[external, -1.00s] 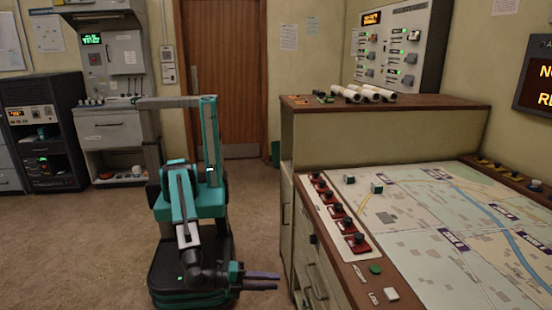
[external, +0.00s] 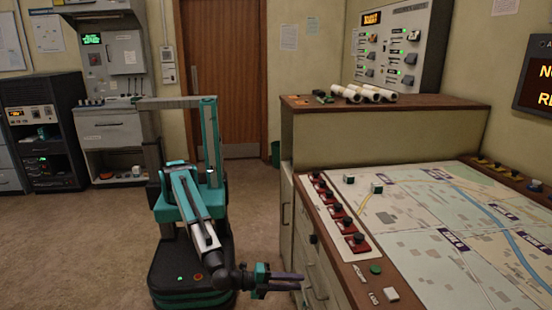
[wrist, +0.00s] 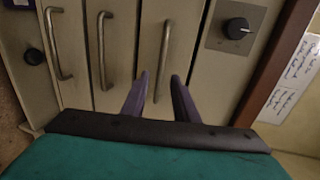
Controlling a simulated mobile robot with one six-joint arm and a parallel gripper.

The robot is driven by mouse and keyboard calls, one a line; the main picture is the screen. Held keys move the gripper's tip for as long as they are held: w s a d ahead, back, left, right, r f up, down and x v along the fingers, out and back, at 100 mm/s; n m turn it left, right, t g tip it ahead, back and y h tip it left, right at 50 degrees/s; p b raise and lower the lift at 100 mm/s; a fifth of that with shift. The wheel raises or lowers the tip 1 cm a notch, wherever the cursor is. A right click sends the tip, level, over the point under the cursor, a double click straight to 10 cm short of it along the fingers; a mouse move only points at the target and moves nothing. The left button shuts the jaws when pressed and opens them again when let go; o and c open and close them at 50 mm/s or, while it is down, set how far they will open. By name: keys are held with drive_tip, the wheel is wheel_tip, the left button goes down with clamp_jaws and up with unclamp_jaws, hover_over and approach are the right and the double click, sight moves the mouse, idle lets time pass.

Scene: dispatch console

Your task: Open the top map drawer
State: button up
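The drawer front with the map drawers fills the wrist view, turned so the drawers stand as upright grey panels. The top map drawer (wrist: 183,45) is the panel nearest the knob and the brown table edge, and it looks shut. Its metal bar handle (wrist: 166,38) runs down between my fingertips. My gripper (wrist: 160,77) is open, one purple finger on each side of the handle; I cannot tell whether either touches it. In the external view my gripper (external: 301,282) reaches low to the right, beside the console's drawers.
Other drawer handles (wrist: 102,50) and (wrist: 57,45) lie to the left in the wrist view. A dark knob (wrist: 237,28) is on the right. The map table (external: 440,215) overhangs the drawers. Open floor (external: 90,235) lies left of my base.

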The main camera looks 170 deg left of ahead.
drive_tip(key=shift+x, duration=2.5)
clamp_jaws()
